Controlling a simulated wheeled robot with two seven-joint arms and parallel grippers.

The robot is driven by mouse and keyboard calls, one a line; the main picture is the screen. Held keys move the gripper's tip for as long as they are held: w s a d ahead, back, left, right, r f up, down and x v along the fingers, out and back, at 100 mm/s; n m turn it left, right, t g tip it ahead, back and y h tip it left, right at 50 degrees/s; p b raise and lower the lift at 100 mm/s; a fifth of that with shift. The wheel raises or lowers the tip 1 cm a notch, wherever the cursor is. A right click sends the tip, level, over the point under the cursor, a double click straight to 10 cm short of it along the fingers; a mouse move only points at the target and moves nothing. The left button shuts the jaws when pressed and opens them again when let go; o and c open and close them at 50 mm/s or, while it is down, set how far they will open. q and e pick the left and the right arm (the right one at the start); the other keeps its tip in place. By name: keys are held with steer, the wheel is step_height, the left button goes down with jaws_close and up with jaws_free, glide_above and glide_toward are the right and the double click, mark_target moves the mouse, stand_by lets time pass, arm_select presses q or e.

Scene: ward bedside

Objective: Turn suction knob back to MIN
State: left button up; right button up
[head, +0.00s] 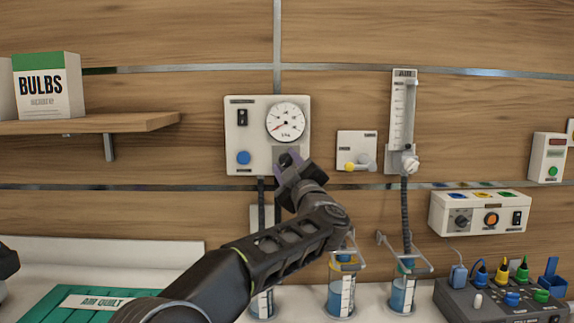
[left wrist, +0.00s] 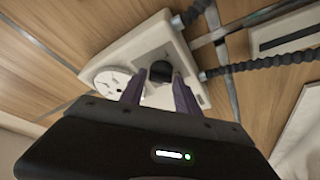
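The white suction panel (head: 234,134) is on the wood wall, with a round gauge (head: 286,122), a black switch and a blue button. The gauge needle points to the lower left. The dark suction knob (head: 286,158) is at the panel's lower right, mostly hidden by my left gripper (head: 288,167). In the left wrist view the black knob (left wrist: 161,70) shows between the tips of my left gripper (left wrist: 159,80). The fingers are apart, with a visible gap; contact with the knob cannot be told. The knob's marks are not readable. My right gripper is not in view.
A small valve plate (head: 356,150) and a flowmeter (head: 402,115) are right of the panel. Jars (head: 341,297) with blue liquid stand below, near my forearm. A shelf (head: 130,123) with a BULBS box (head: 48,86) is at left. A control box (head: 500,300) sits lower right.

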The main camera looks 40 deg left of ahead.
arm_select(q)
steer(key=shift+o, duration=1.4)
steer(key=b+v, duration=0.1)
steer(key=v, duration=0.6)
steer(key=shift+s+d+b, duration=0.2)
steer(key=shift+d+b, duration=0.1)
steer(key=shift+f, duration=0.15)
